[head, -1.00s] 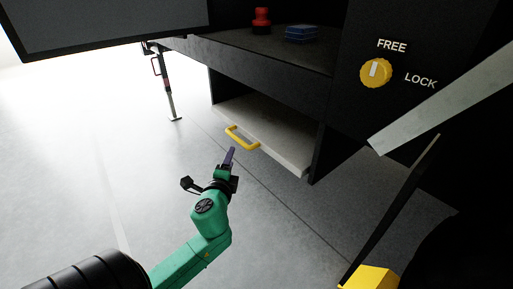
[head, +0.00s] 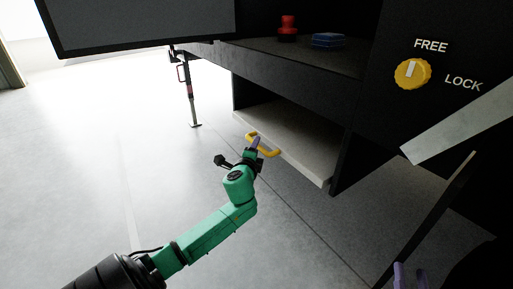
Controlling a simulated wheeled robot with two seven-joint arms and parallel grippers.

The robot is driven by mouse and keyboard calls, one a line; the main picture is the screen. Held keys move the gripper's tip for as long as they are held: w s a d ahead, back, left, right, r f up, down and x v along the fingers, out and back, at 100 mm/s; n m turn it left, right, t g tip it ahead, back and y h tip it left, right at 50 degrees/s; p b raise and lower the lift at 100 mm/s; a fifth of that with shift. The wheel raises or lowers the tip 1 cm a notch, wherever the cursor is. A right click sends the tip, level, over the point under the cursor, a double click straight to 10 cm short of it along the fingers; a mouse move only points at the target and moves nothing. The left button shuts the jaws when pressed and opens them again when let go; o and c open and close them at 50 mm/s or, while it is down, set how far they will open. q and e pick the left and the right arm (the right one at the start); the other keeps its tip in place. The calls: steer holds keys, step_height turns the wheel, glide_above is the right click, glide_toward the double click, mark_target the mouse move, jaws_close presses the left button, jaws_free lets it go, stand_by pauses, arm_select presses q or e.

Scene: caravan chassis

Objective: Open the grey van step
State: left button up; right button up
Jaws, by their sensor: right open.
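The grey van step (head: 300,151) is a light slab in a dark bay low under the chassis. Its yellow handle (head: 270,153) is on the front edge. My left gripper (head: 254,143), on the green arm, is at the handle's left part. One purple finger overlaps the handle there; I cannot tell whether it touches or whether the jaws are shut.
A red object (head: 287,27) and a blue block (head: 328,40) sit on the dark shelf above the step. A support leg (head: 189,92) stands at the left. A pale slanted bar (head: 460,122) crosses the right side. The floor before the step is clear.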

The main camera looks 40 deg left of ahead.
arm_select(q)
steer(key=shift+b+x, duration=0.35)
steer(key=shift+x, duration=0.8)
jaws_close()
arm_select(e)
step_height(320, 180, up, 8)
steer(key=w+t, duration=0.1)
steer(key=t, duration=0.1)
steer(key=shift+w+d+r+n+t+y, duration=0.2)
steer(key=shift+d+r+n+t+y, duration=0.1)
steer(key=shift+d+t, duration=0.15)
steer(key=shift+f, duration=0.1)
